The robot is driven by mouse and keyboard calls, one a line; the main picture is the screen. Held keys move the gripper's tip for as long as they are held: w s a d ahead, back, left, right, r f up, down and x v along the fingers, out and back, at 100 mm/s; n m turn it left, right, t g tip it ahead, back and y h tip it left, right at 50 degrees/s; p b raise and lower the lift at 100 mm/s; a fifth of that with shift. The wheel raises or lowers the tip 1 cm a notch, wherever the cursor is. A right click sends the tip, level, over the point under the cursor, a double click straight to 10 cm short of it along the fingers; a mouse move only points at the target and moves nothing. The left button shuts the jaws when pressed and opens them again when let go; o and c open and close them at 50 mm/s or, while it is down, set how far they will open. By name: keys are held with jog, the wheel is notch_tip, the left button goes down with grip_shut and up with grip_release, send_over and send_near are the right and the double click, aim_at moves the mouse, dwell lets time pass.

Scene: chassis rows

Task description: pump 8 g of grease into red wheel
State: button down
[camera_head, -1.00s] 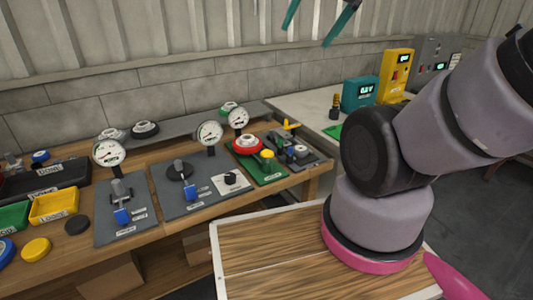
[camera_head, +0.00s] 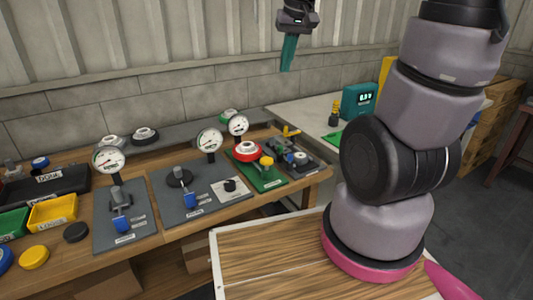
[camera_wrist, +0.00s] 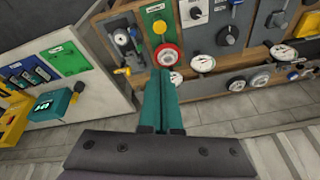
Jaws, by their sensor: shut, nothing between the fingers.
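The red wheel (camera_head: 246,151), with a pale centre, sits on a green plate (camera_head: 268,181) at the bench's right part. A yellow-topped knob (camera_head: 267,162) stands beside it on that plate. In the wrist view the red wheel (camera_wrist: 167,55) appears beyond my fingertips. A small round gauge (camera_head: 238,125) stands behind the wheel. My gripper (camera_head: 288,65) is high above the back of the bench, apart from everything, its teal fingers together and empty. The wrist view shows the fingers (camera_wrist: 161,95) pointing towards the wheel. I cannot tell which part dispenses grease.
Grey plates with blue-handled fixtures (camera_head: 122,223) and gauges (camera_head: 109,160) stand left of the wheel. A yellow lever (camera_head: 291,131) sits on a grey plate to its right. A teal box with a display (camera_head: 360,99) stands on the pale side table. Air around my gripper is clear.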

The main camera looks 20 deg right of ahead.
jog(key=w+a+f+n+g, duration=0.1)
jog(key=w+f+n+g, duration=0.1)
jog(key=w+f, duration=0.65)
jog(key=n+g, duration=0.2)
send_over(267, 160)
notch_tip(267, 160, down, 10)
jog(key=shift+w+f+h, duration=0.15)
jog(key=shift+h, duration=0.25)
notch_tip(267, 160, down, 14)
jog(key=shift+f, duration=1.4)
